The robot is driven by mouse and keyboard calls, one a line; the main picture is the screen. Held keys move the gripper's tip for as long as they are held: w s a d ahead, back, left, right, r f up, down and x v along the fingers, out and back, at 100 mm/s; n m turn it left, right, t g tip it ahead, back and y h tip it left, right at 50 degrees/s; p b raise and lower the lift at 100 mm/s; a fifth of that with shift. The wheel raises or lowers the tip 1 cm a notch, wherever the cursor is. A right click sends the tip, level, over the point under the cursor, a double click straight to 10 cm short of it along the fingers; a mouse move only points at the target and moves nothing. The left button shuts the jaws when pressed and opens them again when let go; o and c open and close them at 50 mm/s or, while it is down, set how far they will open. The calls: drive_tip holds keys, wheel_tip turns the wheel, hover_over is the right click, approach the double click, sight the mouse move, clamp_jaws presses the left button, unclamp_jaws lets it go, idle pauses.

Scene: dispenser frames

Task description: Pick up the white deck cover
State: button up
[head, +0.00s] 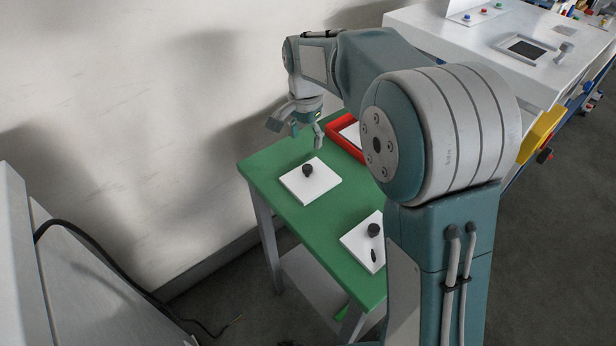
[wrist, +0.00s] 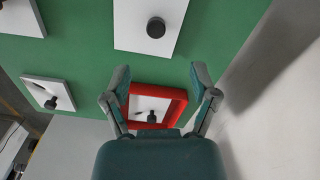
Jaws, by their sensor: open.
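Several white square plates with black knobs lie on the green table; I cannot tell which is the deck cover. One white plate with a round black knob (head: 299,184) lies near the table's left edge, and it appears to be the top-centre plate in the wrist view (wrist: 133,30). Another plate with a knob and a dark handle-like piece (head: 357,244) lies nearer the front. A red tray (head: 346,151) holds a further white plate, seen in the wrist view between my fingers (wrist: 140,103). My gripper (head: 297,133) is open and empty above the table's far end.
The green table (head: 270,165) has bare surface between the plates. A white wall (head: 130,100) stands close on the left. A white console (head: 455,35) stands behind on the right. A grey cabinet with a black cable (head: 60,270) is at lower left. My arm hides the table's right side.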

sight(306, 167)
drive_tip(key=f, duration=0.5)
drive_tip(key=shift+a, duration=0.25)
drive_tip(key=shift+s+d+f, duration=0.15)
drive_tip(key=shift+f, duration=1.25)
drive_tip(key=shift+s+d+f, duration=0.1)
drive_tip(key=shift+f, duration=1.25)
clamp_jaws()
